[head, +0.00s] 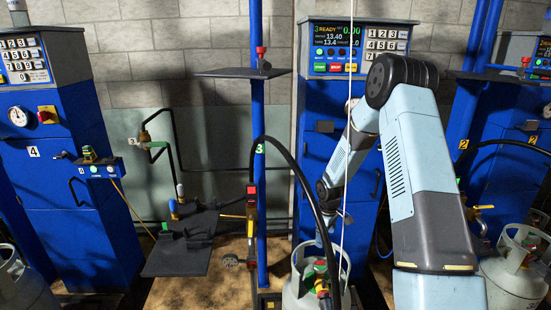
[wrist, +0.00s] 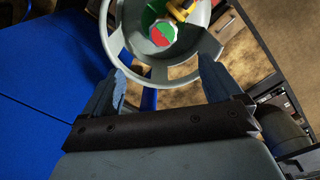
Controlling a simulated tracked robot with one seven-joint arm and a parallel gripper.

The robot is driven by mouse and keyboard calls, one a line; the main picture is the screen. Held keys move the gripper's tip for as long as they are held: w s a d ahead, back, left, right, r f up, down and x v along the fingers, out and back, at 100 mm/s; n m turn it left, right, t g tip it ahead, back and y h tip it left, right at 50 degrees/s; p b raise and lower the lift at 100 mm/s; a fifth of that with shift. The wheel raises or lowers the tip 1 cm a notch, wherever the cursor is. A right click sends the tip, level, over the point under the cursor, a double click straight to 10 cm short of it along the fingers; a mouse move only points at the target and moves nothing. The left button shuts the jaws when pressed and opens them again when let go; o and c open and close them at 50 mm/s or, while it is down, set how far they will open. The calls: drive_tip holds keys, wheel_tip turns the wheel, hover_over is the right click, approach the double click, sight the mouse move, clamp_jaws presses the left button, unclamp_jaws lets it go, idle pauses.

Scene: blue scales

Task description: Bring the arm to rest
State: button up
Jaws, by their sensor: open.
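My arm (head: 405,160) reaches in from the bottom right of the head view, bends at a dark elbow near the display and runs down to the left. In the wrist view my gripper (wrist: 165,80) is open, its two fingers spread with nothing between the tips. A grey gas cylinder (head: 300,293) stands at the bottom middle of the head view. In the wrist view a cylinder's round collar (wrist: 125,52) and red-and-green valve knob (wrist: 163,33) lie just beyond the fingertips. My arm hides part of the scale, and my gripper is hard to make out in the head view.
A blue scale cabinet (head: 322,130) with a lit display (head: 333,42) stands behind my arm. A blue post (head: 258,180) and a black hose (head: 300,175) rise close to the left. Another cylinder (head: 515,275) stands at the right. A dark shelf (head: 180,257) juts out at left.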

drive_tip(key=s+d+r+m+t+h, duration=0.15)
drive_tip(key=s+r, duration=0.45)
drive_tip(key=r, duration=0.9)
drive_tip(key=s+a+r+m+t, duration=0.1)
drive_tip(key=s+r+m, duration=0.3)
drive_tip(key=r, duration=1.1)
drive_tip(key=s+r+m+t, duration=0.1)
drive_tip(key=s+r, duration=0.3)
drive_tip(key=s, duration=0.5)
drive_tip(key=s+r+m+t+y, duration=0.1)
drive_tip(key=s+r+m, duration=0.1)
drive_tip(key=s+r, duration=0.3)
drive_tip(key=s+a+r+m+t, duration=0.1)
drive_tip(key=s+r, duration=0.3)
drive_tip(key=s, duration=0.8)
drive_tip(key=shift+s+r+m+y, duration=0.2)
drive_tip(key=shift+s+m+y, duration=0.15)
